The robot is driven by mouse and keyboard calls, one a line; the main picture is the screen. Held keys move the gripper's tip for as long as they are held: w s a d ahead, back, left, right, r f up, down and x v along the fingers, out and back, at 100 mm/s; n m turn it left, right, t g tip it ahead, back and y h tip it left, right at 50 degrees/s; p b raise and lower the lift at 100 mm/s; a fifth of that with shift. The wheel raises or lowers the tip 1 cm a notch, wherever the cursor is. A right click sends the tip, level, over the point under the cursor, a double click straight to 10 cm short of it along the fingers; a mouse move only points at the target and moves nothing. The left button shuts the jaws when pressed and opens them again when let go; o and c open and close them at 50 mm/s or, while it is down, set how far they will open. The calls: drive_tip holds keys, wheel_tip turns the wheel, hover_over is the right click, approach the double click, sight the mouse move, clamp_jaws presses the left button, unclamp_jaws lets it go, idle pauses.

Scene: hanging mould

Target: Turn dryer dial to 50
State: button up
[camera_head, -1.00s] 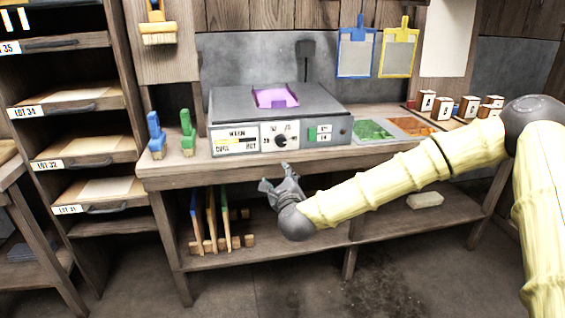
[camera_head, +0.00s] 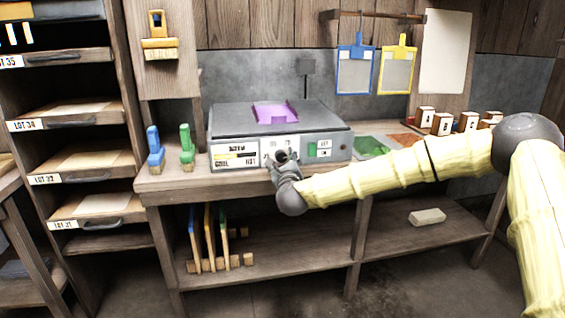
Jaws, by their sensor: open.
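The dryer (camera_head: 232,121) is a grey box on the bench with a purple piece (camera_head: 275,112) on top. Its front panel has a label with a gauge on the left, a dark round dial (camera_head: 281,157) on a white plate in the middle, and a green switch (camera_head: 319,149) to the right. My gripper (camera_head: 281,164) is open right at the dial, its fingers reaching up in front of the lower part of the plate. I cannot tell whether the fingers touch the dial. The dial's pointer and scale are mostly hidden or too small to read.
Blue (camera_head: 155,148) and green (camera_head: 187,147) handled tools stand left of the dryer. A green tray (camera_head: 371,146) lies to the right, partly behind my arm. Lettered boxes (camera_head: 442,124) stand farther right. Below is a shelf with upright tools (camera_head: 209,238) and a pale block (camera_head: 427,217).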

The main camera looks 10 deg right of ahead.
drive_tip(key=shift+w, duration=0.65)
drive_tip(key=c, duration=1)
drive_tip(key=shift+c, duration=0.2)
